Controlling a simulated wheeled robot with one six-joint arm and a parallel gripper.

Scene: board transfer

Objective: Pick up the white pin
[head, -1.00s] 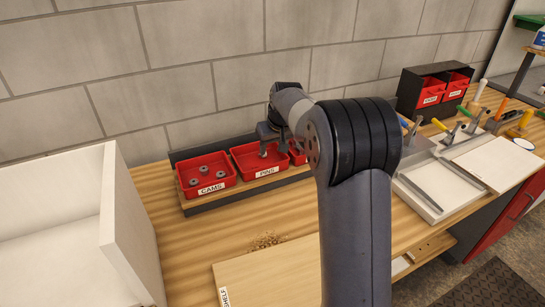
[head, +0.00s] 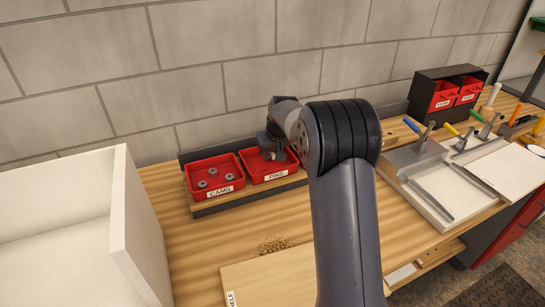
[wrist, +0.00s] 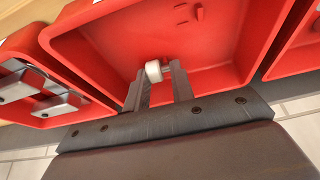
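The white pin (wrist: 153,71) shows in the wrist view as a short, pale cylinder inside the red PINS bin (wrist: 105,45). My gripper (wrist: 155,72) reaches into this bin, with one fingertip on each side of the pin and seemingly touching it. The fingers look shut on the pin. In the head view my gripper (head: 275,155) is down in the PINS bin (head: 277,177), and the pin is hidden there by the gripper.
The red CAMS bin (head: 219,192) with a few grey cams stands left of the PINS bin. A white open cabinet (head: 125,200) is at the left. A wooden shelf board (head: 275,280) lies in front. Tools and a tray (head: 425,190) are at the right.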

